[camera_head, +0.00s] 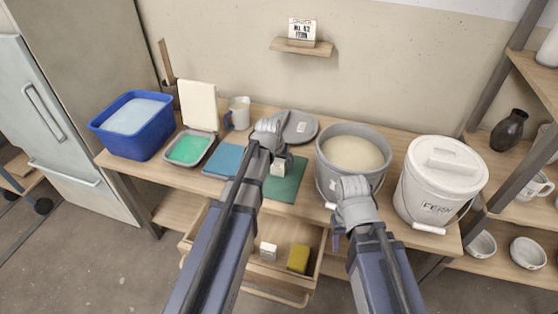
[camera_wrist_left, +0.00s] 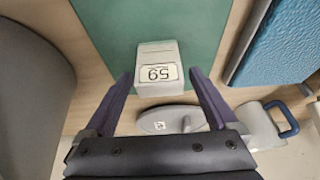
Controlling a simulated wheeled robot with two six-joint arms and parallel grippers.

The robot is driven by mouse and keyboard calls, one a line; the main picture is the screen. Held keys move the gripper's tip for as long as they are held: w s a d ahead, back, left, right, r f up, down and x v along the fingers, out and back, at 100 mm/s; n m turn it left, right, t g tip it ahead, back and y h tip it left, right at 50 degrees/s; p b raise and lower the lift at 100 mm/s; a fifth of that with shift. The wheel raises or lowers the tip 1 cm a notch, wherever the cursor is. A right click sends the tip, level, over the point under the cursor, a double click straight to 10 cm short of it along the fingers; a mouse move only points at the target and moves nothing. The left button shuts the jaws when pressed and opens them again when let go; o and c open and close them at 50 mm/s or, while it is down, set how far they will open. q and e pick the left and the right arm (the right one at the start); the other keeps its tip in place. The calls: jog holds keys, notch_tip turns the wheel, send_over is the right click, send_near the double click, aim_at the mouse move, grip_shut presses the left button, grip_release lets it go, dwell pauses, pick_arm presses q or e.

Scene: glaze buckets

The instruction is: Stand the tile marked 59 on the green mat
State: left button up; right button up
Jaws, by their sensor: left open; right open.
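The white tile marked 59 (camera_wrist_left: 157,72) is on the far part of the green mat (camera_wrist_left: 130,22), its label upside down in the left wrist view. In the head view the tile (camera_head: 278,167) shows partly below my left gripper (camera_head: 275,155), with the green mat (camera_head: 287,188) around its near side. My left gripper (camera_wrist_left: 161,78) is open, one finger on each side of the tile, with gaps visible. I cannot tell whether the tile's base rests fully flat. My right gripper (camera_head: 338,238) is open and empty in front of the grey bucket.
A blue mat (camera_head: 222,160) lies left of the green one. A grey bucket (camera_head: 350,152) and a lidded white bucket (camera_head: 443,185) stand at right. A grey lid (camera_head: 300,125) and mug (camera_head: 238,113) are behind. The open drawer below holds a white block (camera_head: 268,251) and yellow sponge (camera_head: 298,258).

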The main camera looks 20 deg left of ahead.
pick_arm(q)
jog(key=p+v, duration=0.8)
jog(key=v, duration=0.2)
jog(key=s+d+m+g, duration=0.1)
jog(key=s+d+g, duration=0.1)
jog(key=s+d, duration=0.4)
jog(key=s+d+f+m+g+y, duration=0.1)
jog(key=s+d, duration=0.6)
jog(key=s, duration=0.7)
jog(key=shift+s+d+f+m+g+y, duration=0.2)
jog(key=shift+d+f+m+g+y, duration=0.1)
jog(key=shift+m+g, duration=0.5)
jog(key=shift+a, duration=0.1)
